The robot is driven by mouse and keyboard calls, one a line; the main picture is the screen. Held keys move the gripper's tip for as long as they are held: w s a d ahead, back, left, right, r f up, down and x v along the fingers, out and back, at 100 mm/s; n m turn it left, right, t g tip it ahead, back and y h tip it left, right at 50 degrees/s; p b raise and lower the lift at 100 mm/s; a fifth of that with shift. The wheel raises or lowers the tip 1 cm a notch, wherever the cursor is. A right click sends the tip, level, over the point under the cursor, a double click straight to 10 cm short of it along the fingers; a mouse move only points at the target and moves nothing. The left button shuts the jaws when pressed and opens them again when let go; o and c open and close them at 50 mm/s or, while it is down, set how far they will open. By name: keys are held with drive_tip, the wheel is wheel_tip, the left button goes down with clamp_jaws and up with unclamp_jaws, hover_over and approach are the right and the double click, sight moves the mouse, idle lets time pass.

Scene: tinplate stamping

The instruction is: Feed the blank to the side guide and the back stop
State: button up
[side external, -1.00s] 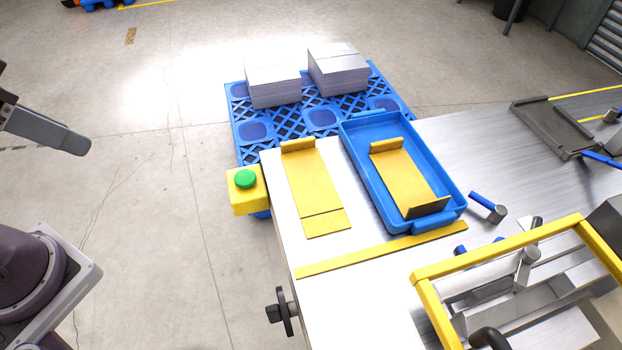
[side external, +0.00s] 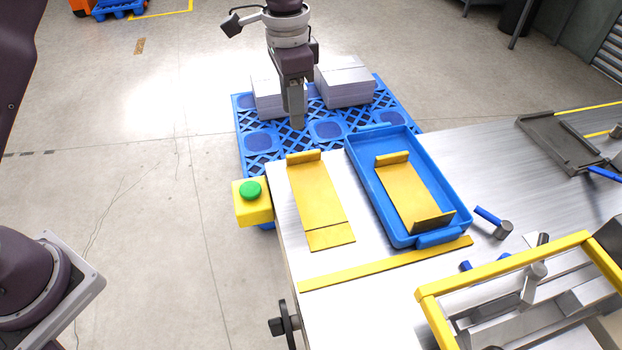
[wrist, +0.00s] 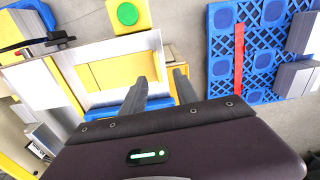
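A similar yellow plate (side external: 402,190), with raised ends, lies in the blue tray (side external: 362,185). I cannot tell which piece is the blank, nor make out the side guide or back stop for certain.
Grey sheet stacks (side external: 345,85) stand on the pallet (side external: 262,148). A yellow box with a green button (side external: 250,190) sits at the table's left edge. A yellow-framed machine (side external: 430,315) stands lower right. A red strip (wrist: 238,60) shows in the wrist view.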

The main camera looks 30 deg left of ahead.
sight(301, 153)
drive_tip(key=f, duration=0.2)
drive_tip(key=w+d+f, duration=0.1)
drive_tip(key=shift+f+m, duration=0.25)
drive_tip(key=shift+m, duration=0.05)
drive_tip(key=f, duration=0.6)
drive_tip(key=shift+s+f, duration=0.25)
drive_tip(key=shift+s, duration=0.1)
clamp_jaws()
